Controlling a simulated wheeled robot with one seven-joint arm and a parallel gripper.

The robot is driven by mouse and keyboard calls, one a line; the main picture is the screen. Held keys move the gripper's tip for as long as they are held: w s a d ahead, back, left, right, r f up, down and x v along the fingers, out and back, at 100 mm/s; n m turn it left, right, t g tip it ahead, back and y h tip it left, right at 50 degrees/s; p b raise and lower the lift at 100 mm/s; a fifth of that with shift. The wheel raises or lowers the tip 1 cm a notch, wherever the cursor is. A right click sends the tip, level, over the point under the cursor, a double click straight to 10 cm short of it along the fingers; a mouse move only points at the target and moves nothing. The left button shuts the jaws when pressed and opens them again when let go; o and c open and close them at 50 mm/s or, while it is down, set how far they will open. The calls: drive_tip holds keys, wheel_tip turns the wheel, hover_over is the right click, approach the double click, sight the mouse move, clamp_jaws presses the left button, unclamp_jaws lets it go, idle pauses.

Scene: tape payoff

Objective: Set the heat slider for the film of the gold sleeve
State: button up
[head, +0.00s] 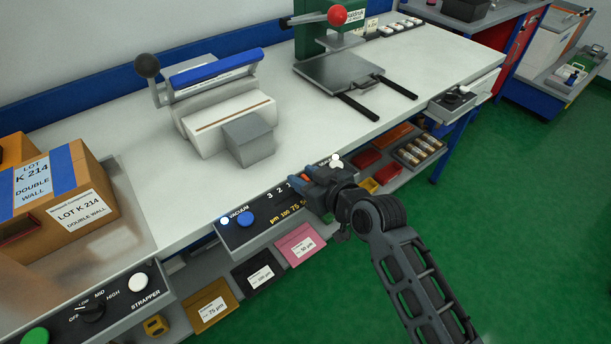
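The gold sleeve (208,305) hangs below the bench front at the lower left; its label appears to read 75 µm. A control panel (240,236) on the bench front edge carries a lit button, a blue knob marked VACUUM, the numbers 3, 2 and more, and a scale that appears to read µm 100, 75, 50. My gripper (305,187) is at the right part of this panel and covers it. The heat slider's handle cannot be made out; my gripper may hide it. Whether the fingers are open or shut is not clear.
A black sleeve (261,276) and a pink sleeve (299,244) hang right of the gold one. A sealer with a blue bar (215,68) stands on the bench behind the panel. A strapper panel (95,306) is at the lower left. Cartons (70,215) stand above it.

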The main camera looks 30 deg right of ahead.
drive_tip(key=shift+c, duration=0.2)
clamp_jaws()
idle(0.5)
